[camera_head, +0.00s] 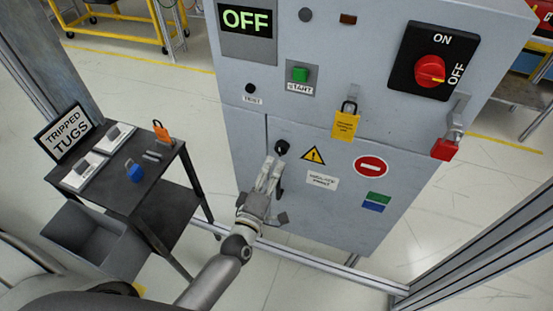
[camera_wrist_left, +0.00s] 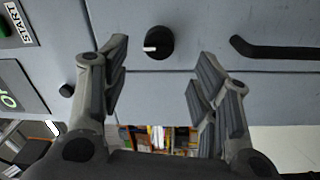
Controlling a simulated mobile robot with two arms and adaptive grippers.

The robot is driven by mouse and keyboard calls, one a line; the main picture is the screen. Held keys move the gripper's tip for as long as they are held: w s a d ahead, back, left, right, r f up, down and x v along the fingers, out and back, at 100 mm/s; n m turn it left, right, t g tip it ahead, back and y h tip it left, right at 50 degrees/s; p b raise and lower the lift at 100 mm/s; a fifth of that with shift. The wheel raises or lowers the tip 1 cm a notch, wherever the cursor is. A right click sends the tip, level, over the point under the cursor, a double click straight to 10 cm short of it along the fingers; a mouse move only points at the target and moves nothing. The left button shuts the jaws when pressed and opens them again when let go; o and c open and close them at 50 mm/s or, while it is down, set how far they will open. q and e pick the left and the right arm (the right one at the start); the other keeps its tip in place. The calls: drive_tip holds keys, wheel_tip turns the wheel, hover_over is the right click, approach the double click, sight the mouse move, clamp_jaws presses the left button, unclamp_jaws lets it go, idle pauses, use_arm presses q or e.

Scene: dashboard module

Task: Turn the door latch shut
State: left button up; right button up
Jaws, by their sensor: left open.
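The door latch (camera_head: 281,147) is a round black knob on the grey cabinet's lower door, near the door's upper left corner. In the left wrist view the latch (camera_wrist_left: 159,42) shows a white pointer mark aimed toward the picture's left. My left gripper (camera_head: 272,168) is just below the latch in the head view, fingers toward it. In the wrist view the open, empty left gripper (camera_wrist_left: 160,66) has its fingers on either side of the latch's line, apart from it. A black door handle (camera_wrist_left: 275,49) lies right of the latch there. My right gripper is not in view.
The cabinet (camera_head: 235,165) carries an OFF display (camera_head: 246,19), a green start button (camera_head: 299,74), a red rotary switch (camera_head: 431,70), a yellow tag (camera_head: 345,124) and a red padlock (camera_head: 444,149). A dark cart (camera_head: 160,180) with tags and a blue padlock (camera_head: 134,172) stands left.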

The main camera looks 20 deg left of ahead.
use_arm(q)
drive_tip(key=s, duration=0.5)
drive_tip(key=shift+s+a+f, duration=0.1)
drive_tip(key=shift+s+f, duration=0.05)
drive_tip(key=shift+s, duration=0.05)
drive_tip(key=s+f+m+g, duration=0.3)
drive_tip(key=s+f, duration=0.1)
drive_tip(key=f, duration=0.6)
drive_tip(key=s+f+m+g+h, duration=0.1)
drive_tip(key=s+f+m+g, duration=0.25)
drive_tip(key=f, duration=0.55)
drive_tip(key=s+f+m+g, duration=0.2)
drive_tip(key=s+f+m, duration=0.15)
drive_tip(key=f, duration=0.65)
drive_tip(key=s+a+f+m+g, duration=0.2)
drive_tip(key=s+f, duration=0.3)
drive_tip(key=s, duration=0.4)
drive_tip(key=s+a+f+m+g+y, duration=0.1)
drive_tip(key=s+f+g, duration=0.3)
drive_tip(key=s, duration=0.5)
drive_tip(key=s+a+f+m+g, duration=0.3)
drive_tip(key=s+f, duration=0.3)
drive_tip(key=s, duration=0.3)
drive_tip(key=shift+s+f+m+y, duration=0.2)
drive_tip(key=shift+f+m+y, duration=0.15)
drive_tip(key=shift+m, duration=0.25)
